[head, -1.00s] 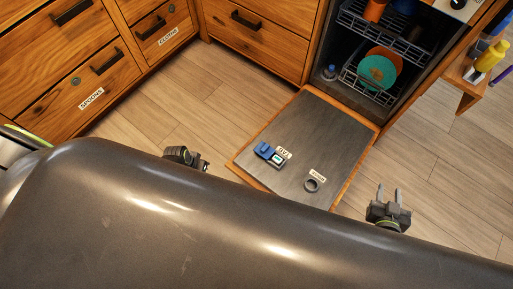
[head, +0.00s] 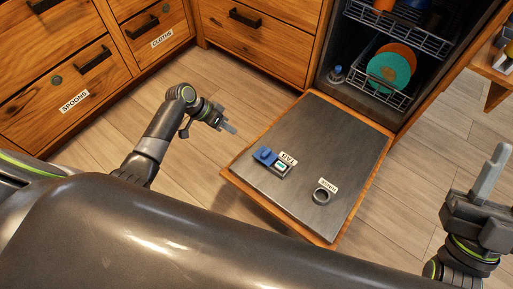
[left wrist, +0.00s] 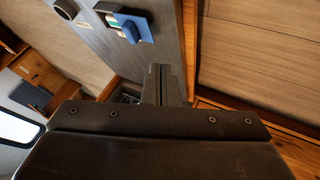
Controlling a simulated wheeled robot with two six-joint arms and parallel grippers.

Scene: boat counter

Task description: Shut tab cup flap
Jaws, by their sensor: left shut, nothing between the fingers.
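The tab cup (head: 285,172) is a small dispenser on the inner face of the lowered dishwasher door, beside a label reading TABS. Its blue flap (head: 264,155) is swung open to the left, and a pale and green inside shows. In the left wrist view the blue flap (left wrist: 133,30) is near the top, beyond the fingers. My left gripper (head: 231,128) is shut and empty, above the floor left of the door, apart from the flap. My right gripper (head: 497,165) is at the right edge, far from the cup; its fingers are partly cut off.
A grey ring-shaped cap (head: 322,196) with a label sits right of the cup on the door (head: 335,140). Dishwasher racks (head: 385,92) hold teal and orange plates behind it. Wooden drawers (head: 60,80) stand at the left. Floor between the drawers and door is clear.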

